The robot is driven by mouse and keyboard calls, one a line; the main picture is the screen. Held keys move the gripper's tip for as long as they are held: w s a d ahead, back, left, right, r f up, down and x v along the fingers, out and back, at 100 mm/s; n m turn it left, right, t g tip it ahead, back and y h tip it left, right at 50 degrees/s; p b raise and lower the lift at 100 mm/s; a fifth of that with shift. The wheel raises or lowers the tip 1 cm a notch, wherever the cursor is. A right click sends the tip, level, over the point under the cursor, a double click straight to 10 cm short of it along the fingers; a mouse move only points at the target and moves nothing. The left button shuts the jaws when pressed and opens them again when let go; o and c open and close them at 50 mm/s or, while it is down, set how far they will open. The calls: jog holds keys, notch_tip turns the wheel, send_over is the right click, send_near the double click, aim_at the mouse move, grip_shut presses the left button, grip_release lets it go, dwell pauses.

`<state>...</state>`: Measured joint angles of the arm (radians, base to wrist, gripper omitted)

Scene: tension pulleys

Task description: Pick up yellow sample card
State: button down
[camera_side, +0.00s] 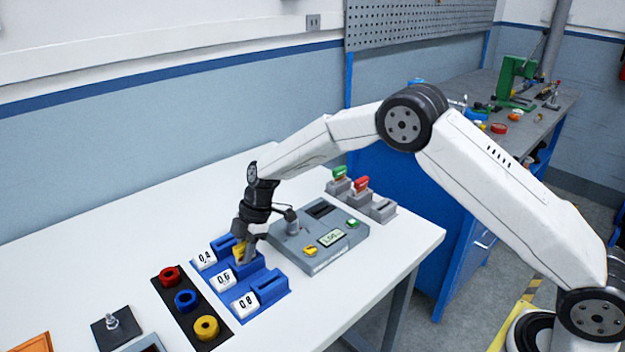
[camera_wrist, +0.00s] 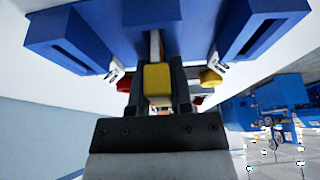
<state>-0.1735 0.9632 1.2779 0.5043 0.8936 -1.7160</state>
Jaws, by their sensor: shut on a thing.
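The yellow sample card (camera_wrist: 157,82) is between the two fingers of my gripper (camera_wrist: 158,95) in the wrist view. In the side view the yellow card (camera_side: 239,249) shows partly behind my gripper (camera_side: 245,238), at the middle slot of the blue holder (camera_side: 270,284). My gripper is shut on the card. The card's lower end is hidden, so I cannot tell whether it is still in the slot. The blue holder has slots labelled 0.4, 0.6 and 0.8, and also shows in the wrist view (camera_wrist: 65,42).
A black strip (camera_side: 193,311) with red, blue and yellow rings lies left of the holder. A grey device (camera_side: 318,236) with a display stands close on the right. Grey holders with a green card (camera_side: 339,173) and a red card (camera_side: 361,184) stand behind. The table's front right is clear.

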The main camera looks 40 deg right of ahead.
aim_at(241, 244)
jog(key=shift+r, duration=0.1)
jog(key=shift+r, duration=0.45)
notch_tip(241, 244, up, 2)
jog(key=s+d+r, duration=0.3)
jog(key=s+r, duration=0.7)
jog(key=s, duration=0.3)
jog(key=shift+s+d, duration=0.2)
jog(key=shift+s, duration=0.1)
dwell(0.4)
jog(key=shift+r, duration=2.45)
